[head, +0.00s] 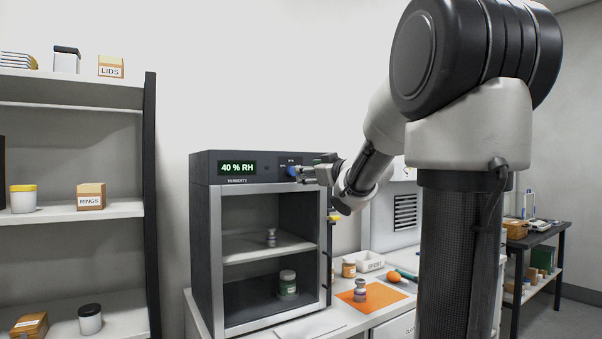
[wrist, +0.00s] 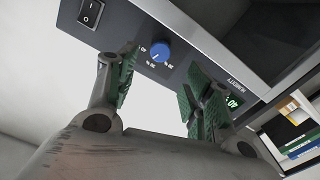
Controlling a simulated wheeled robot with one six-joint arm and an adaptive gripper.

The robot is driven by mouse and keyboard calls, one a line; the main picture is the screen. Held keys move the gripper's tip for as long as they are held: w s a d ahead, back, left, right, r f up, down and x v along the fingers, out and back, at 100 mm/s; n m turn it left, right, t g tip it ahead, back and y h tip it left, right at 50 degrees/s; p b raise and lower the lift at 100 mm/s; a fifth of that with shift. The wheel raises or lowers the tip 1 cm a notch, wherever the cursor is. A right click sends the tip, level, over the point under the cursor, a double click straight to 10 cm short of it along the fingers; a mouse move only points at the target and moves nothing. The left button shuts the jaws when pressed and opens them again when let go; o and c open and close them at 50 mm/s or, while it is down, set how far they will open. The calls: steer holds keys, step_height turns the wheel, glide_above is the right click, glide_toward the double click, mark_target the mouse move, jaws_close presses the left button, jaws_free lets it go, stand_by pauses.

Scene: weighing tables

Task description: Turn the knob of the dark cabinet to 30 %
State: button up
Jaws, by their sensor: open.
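The dark cabinet (head: 203,230) stands on the white table, with a glazed front and a display (head: 238,168) reading 40 % RH. Its blue knob (head: 292,171) is on the top panel, right of the display, and partly hidden by my gripper in the head view. In the wrist view the knob (wrist: 160,51) shows whole, with percent marks around it. My gripper (head: 300,172) is at the panel in front of the knob. In the wrist view its green-padded fingers (wrist: 160,88) are apart, one on each side of the knob's line and nothing between them. I cannot tell any contact.
A black rocker switch (wrist: 90,13) is on the panel near the knob. A white shelf unit (head: 110,208) stands at the left. Inside the cabinet are a small metal weight (head: 271,238) and a jar (head: 288,285).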

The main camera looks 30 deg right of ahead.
steer(key=shift+s, duration=1.85)
steer(key=m, duration=0.5)
glide_toward(293, 171)
steer(key=w, duration=0.9)
steer(key=shift+w+d+f, duration=0.1)
steer(key=shift+w+f, duration=0.05)
steer(key=c, duration=1)
